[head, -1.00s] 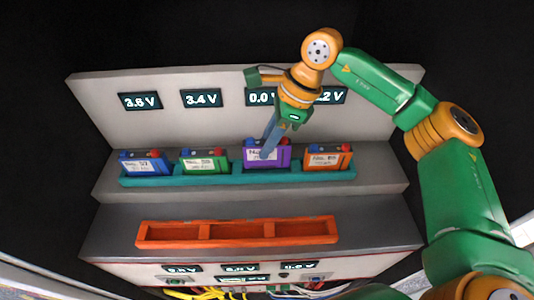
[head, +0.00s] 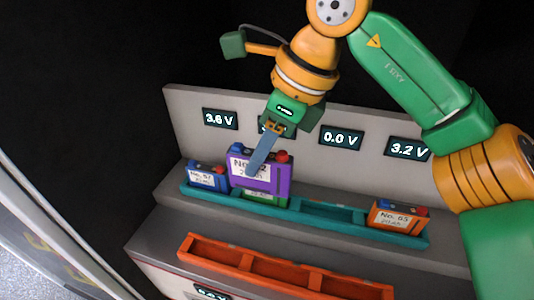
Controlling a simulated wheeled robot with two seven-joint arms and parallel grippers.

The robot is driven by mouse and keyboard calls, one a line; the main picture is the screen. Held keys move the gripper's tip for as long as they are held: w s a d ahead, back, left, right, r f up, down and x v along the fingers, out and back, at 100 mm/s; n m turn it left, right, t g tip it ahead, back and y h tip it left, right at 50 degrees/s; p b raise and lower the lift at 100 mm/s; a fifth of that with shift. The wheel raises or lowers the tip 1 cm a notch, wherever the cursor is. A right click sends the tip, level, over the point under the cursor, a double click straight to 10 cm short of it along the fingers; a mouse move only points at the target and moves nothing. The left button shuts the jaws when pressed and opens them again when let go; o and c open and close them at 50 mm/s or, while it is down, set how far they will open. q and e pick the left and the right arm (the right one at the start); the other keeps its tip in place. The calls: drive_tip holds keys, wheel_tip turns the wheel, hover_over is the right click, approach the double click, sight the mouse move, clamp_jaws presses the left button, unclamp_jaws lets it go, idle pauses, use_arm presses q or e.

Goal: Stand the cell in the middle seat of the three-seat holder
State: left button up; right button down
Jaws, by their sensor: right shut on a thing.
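A purple cell (head: 277,175) with a white label is in my right gripper (head: 262,157), whose fingers are shut on it. It is held upright, above the teal rack (head: 318,213), and covers most of the green cell (head: 264,198) behind it. The three-seat holder (head: 278,268) is an orange tray on the lower front ledge. The seats that show in it are empty, and its lower right end is close to the picture edge. My left gripper is not in view.
A blue cell (head: 206,176) stands at the left of the rack and an orange cell (head: 398,217) at its right. The rack seat between the green and orange cells is empty. Voltage displays (head: 341,139) line the back panel (head: 180,107), one reading 0.0 V.

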drive_tip(key=shift+s+d+f, duration=0.1)
drive_tip(key=shift+s+f, duration=0.1)
drive_tip(key=shift+f, duration=0.15)
drive_tip(key=s+d+f+b, duration=0.3)
drive_tip(key=s+f+b, duration=0.3)
drive_tip(key=f, duration=0.6)
drive_tip(key=shift+s+d+f+b, duration=0.2)
drive_tip(key=shift+s+b, duration=0.2)
drive_tip(key=shift+b, duration=0.05)
drive_tip(key=shift+b, duration=0.4)
idle(0.7)
drive_tip(key=shift+f+b, duration=2.1)
idle(0.5)
drive_tip(key=c, duration=0.6)
unclamp_jaws()
